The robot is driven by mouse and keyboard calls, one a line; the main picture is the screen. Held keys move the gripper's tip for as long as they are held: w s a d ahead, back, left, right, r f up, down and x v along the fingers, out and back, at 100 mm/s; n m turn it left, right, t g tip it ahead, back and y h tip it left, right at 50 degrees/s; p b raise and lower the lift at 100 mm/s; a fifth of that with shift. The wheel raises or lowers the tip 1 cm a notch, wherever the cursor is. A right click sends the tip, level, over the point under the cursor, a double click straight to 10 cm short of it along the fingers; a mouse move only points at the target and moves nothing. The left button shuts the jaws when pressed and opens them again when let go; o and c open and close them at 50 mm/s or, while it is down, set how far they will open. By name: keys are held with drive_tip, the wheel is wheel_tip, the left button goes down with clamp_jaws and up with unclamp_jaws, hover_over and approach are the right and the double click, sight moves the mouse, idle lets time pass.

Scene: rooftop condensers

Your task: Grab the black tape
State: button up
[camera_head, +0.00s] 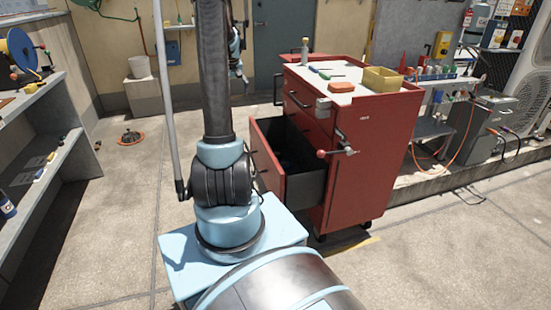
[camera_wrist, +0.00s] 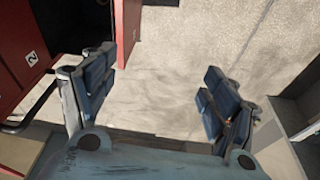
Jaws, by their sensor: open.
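I cannot make out a black tape for certain in either view. The red tool cabinet (camera_head: 368,150) has an open drawer (camera_head: 268,160) on its left side, and the drawer's inside is dark, with its contents unclear. In the wrist view the red cabinet (camera_wrist: 12,60) is at the left, with the dark opening of a drawer at the top left. My gripper (camera_wrist: 157,88) is open and empty, its two blue-padded fingers wide apart over bare concrete floor. In the head view my arm stands in front of and left of the cabinet.
The cabinet top holds a yellow bin (camera_head: 382,79), an orange-red block (camera_head: 341,86), a bottle (camera_head: 304,50) and screwdrivers. A shelf unit (camera_head: 40,150) with a blue-and-yellow reel (camera_head: 18,50) is at the left. An orange-red object (camera_head: 131,136) lies on the otherwise open left floor.

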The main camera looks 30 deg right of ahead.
drive_tip(key=w+d+f+m+g, duration=0.1)
drive_tip(key=w+d+f, duration=0.2)
drive_tip(key=d+f, duration=0.85)
drive_tip(key=m+g+y, duration=0.1)
hover_over(276, 153)
wheel_tip(276, 153, down, 14)
drive_tip(key=r, duration=0.1)
drive_tip(key=f, duration=1.2)
drive_tip(key=shift+s+a+f, duration=0.2)
drive_tip(key=shift+a, duration=0.05)
drive_tip(key=shift+s+d+f, duration=0.1)
drive_tip(key=shift+f, duration=1.2)
drive_tip(key=shift+d+f, duration=0.1)
drive_tip(key=shift+f, duration=1.2)
drive_tip(key=c, duration=1.1)
